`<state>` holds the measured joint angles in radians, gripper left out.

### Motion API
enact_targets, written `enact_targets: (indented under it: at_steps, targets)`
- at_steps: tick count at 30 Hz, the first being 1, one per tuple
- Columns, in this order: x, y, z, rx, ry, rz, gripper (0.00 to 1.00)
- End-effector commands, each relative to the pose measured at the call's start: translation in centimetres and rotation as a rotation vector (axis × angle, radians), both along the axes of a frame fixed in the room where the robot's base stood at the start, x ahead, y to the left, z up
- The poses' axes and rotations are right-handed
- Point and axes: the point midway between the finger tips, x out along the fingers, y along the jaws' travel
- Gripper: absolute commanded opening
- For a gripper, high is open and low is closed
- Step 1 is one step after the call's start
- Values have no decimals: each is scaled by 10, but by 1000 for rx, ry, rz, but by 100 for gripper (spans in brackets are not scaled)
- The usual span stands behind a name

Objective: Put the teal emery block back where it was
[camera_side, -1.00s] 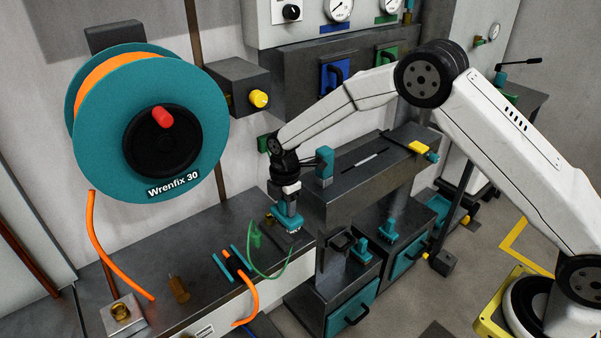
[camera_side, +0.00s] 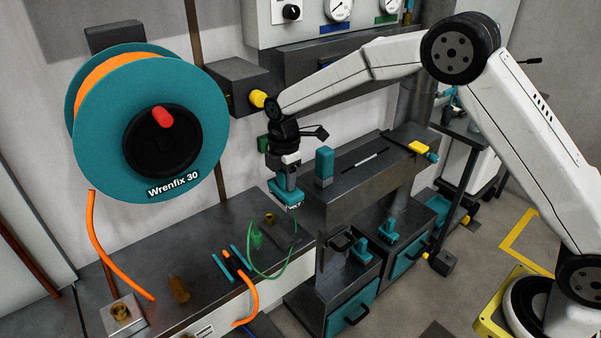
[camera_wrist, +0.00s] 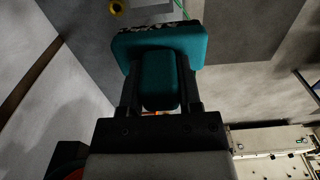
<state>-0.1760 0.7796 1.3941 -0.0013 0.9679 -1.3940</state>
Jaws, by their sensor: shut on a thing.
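The teal emery block (camera_side: 286,197) is held in my gripper (camera_side: 287,180), above the grey workbench at the left end of the raised dark ledge. In the wrist view the block (camera_wrist: 178,45) has a wide teal body with a dark, speckled edge on its far side. Its teal grip stands between the two dark fingers of my gripper (camera_wrist: 160,88), which are closed on it. The block appears clear of the bench top, with a gap below it in the side view.
A teal-and-grey upright block (camera_side: 324,167) stands on the raised ledge (camera_side: 368,190), close right of my gripper. A green looped wire (camera_side: 256,242), teal and orange sticks and a brass ring (camera_side: 271,218) lie on the bench.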

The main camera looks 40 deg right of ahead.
Motion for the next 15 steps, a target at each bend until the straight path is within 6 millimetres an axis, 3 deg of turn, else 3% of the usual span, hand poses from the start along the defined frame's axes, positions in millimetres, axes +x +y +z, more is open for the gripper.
enact_targets:
  at_steps: [1,5,15]
  targets:
    - [2,0,20,2,-9,0,0]
    - [1,0,56,1,-7,0,0]
    - [1,0,115,1,-4,0,0]
